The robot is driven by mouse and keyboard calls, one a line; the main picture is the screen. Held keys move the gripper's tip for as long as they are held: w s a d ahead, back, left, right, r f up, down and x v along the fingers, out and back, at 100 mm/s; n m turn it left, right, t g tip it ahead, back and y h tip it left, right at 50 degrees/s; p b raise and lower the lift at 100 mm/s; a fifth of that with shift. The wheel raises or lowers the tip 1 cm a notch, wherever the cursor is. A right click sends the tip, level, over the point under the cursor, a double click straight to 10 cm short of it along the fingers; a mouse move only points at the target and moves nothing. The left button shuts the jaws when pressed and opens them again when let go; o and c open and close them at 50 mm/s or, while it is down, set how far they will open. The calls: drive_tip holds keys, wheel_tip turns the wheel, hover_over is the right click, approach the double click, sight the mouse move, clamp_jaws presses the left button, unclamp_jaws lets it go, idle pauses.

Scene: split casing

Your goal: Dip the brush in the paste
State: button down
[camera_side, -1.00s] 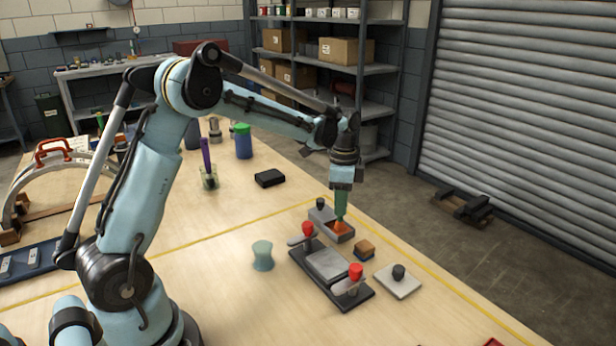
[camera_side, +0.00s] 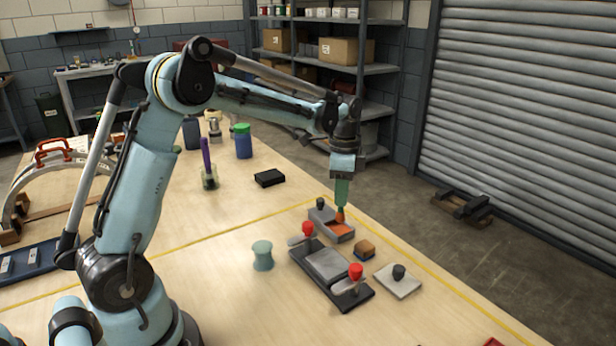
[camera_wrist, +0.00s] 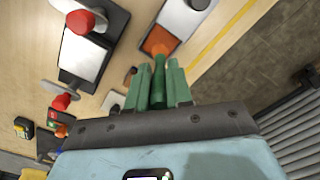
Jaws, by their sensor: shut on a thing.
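My gripper (camera_side: 342,192) has green fingers and is shut on the brush (camera_side: 340,215), pointing down. The brush's tip is orange and shows just above the paste, seemingly clear of it. In the wrist view the brush's green handle (camera_wrist: 159,82) stands between the fingers, and its tip is hard to tell from the paste behind it. The orange paste (camera_side: 343,229) lies in the open part of a grey tray (camera_side: 318,222), which has a black knob at its far end. The paste also shows in the wrist view (camera_wrist: 158,40).
A dark fixture holding a grey plate (camera_side: 325,264), with red-knobbed clamps, stands close in front of the tray. A small orange-brown block (camera_side: 365,248) and a light plate with a black knob (camera_side: 398,281) lie to the right. A teal spool (camera_side: 262,256) stands left.

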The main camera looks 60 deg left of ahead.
drive_tip(key=shift+r, duration=2.1)
drive_tip(key=s+d+r+n, duration=0.4)
drive_tip(key=s+d+n, duration=0.5)
drive_tip(key=s, duration=0.3)
drive_tip(key=shift+s+d+r, duration=0.15)
drive_tip(key=shift+d+r, duration=0.2)
drive_tip(key=shift+d, duration=0.1)
